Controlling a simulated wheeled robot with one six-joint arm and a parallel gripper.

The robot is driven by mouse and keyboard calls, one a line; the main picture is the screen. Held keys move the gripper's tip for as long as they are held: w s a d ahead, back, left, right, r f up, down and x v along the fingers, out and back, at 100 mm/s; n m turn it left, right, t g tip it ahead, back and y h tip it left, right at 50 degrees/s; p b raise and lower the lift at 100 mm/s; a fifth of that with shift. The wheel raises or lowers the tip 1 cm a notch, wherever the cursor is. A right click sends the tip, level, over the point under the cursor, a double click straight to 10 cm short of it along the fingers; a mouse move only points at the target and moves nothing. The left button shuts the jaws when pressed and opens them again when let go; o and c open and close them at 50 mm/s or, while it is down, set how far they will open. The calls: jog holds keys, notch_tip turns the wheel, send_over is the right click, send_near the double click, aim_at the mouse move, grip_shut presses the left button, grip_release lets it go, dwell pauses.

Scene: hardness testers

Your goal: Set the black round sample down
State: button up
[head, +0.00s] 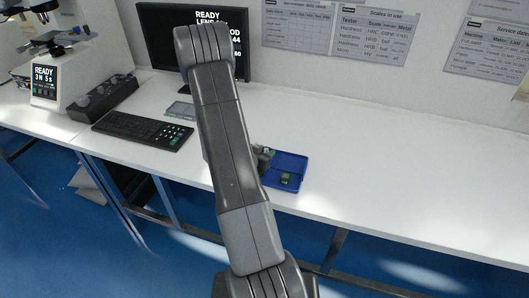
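I cannot make out the black round sample in the head view. A blue tray (297,159) lies on the white table just right of my arm, its left part covered by the arm. A small dark block with a greenish mark (286,179) sits in the tray near its front edge. A small grey-green shape (263,156), perhaps part of my gripper, shows at the tray's left side. The rest of that area is hidden behind my arm, so I cannot see the fingers or anything between them.
A black keyboard (143,130) and a small grey device (181,110) lie left of my arm. A monitor (162,38) stands behind. A white tester (72,72) and a black box (103,98) stand further left. The white table (400,165) is clear right of the tray.

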jog(key=o, duration=0.4)
jog(key=shift+r, duration=0.1)
jog(key=shift+r+p, duration=0.55)
jog(key=shift+p, duration=0.05)
jog(key=shift+s+a+r, duration=0.15)
jog(key=shift+s+r, duration=0.05)
jog(key=b+v, duration=0.1)
jog(key=v, duration=1)
jog(key=shift+s, duration=0.2)
jog(key=shift+a, duration=0.1)
